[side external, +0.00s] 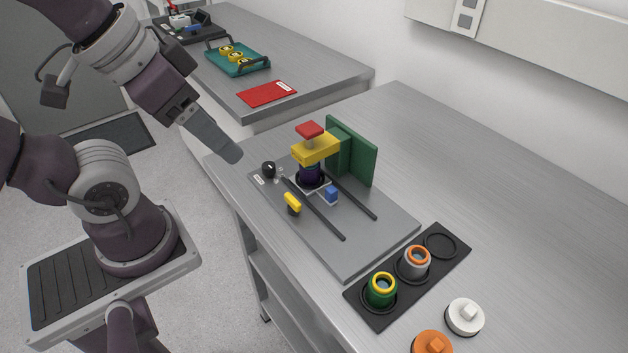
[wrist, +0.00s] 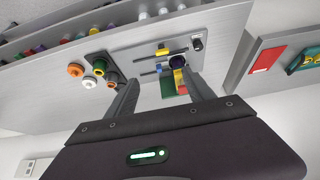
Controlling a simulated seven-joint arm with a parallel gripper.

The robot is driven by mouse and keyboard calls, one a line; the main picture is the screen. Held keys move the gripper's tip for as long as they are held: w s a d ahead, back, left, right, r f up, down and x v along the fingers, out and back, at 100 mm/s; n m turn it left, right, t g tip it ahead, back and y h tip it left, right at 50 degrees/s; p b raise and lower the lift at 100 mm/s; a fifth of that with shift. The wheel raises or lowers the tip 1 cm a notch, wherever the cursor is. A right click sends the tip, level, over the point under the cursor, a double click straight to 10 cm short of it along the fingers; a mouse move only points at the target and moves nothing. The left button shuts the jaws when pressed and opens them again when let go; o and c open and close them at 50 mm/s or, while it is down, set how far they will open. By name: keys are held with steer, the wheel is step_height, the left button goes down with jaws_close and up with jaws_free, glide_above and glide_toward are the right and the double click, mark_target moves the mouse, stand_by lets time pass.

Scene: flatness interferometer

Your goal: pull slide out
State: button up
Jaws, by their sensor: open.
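The interferometer has a grey base plate (side external: 285,222) with two dark parallel rails (side external: 318,215). A slide, seemingly the pale plate (side external: 322,188) with a blue block (side external: 331,194), sits between the rails under a yellow head (side external: 316,149) with a red top (side external: 310,129). A dark purple round part (side external: 311,174) stands under the head; its lower part is partly hidden. My gripper (side external: 237,155) is above and left of the plate, clear of everything. In the wrist view (wrist: 162,80) its fingers are apart and empty.
A green upright plate (side external: 359,157) stands behind the head. A black knob (side external: 268,169) is at the plate's left corner. A black holder (side external: 359,310) with green (side external: 381,289) and grey-orange (side external: 415,262) cups lies at right. White (side external: 464,316) and orange (side external: 432,344) capped pieces are nearby.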

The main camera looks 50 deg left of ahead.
steer(key=shift+w, duration=0.25)
steer(key=c, duration=0.4)
steer(key=w+m+g, duration=0.2)
steer(key=w+m, duration=0.3)
steer(key=w, duration=0.1)
steer(key=shift+d+f+m, duration=0.15)
steer(key=shift+f+m, duration=0.15)
steer(key=shift+f, duration=0.05)
steer(key=m+g, duration=0.4)
steer(key=m, duration=0.8)
glide_above(332, 189)
step_height(332, 189, down, 12)
steer(key=shift+r, duration=0.2)
step_height(332, 189, down, 8)
steer(key=shift+r, duration=0.25)
steer(key=shift+c, duration=0.2)
jaws_close()
